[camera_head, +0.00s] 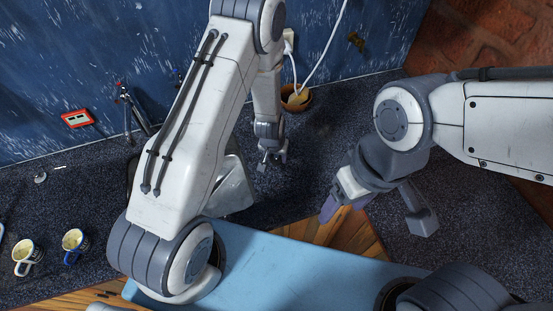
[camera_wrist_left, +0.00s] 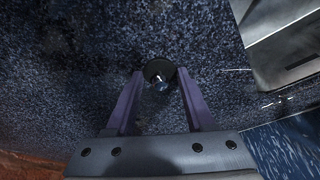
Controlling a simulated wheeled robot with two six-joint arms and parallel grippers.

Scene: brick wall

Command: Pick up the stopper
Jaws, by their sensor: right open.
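The stopper (camera_wrist_left: 159,72) shows in the left wrist view as a dark round disc with a small shiny knob, against the dark speckled counter. My left gripper (camera_wrist_left: 159,78) is open, with its two purple fingers apart on either side of the stopper. I cannot tell whether the fingers touch it. In the head view my left gripper (camera_head: 271,160) points down at the counter beside the metal appliance, and I cannot make out the stopper there. My right gripper (camera_head: 345,205) is open and empty over the front edge of the counter.
A shiny metal appliance (camera_head: 237,186) stands partly behind my left arm; it also shows in the left wrist view (camera_wrist_left: 280,45). A brown pot (camera_head: 296,101) stands by the blue wall. The counter right of my left gripper is clear.

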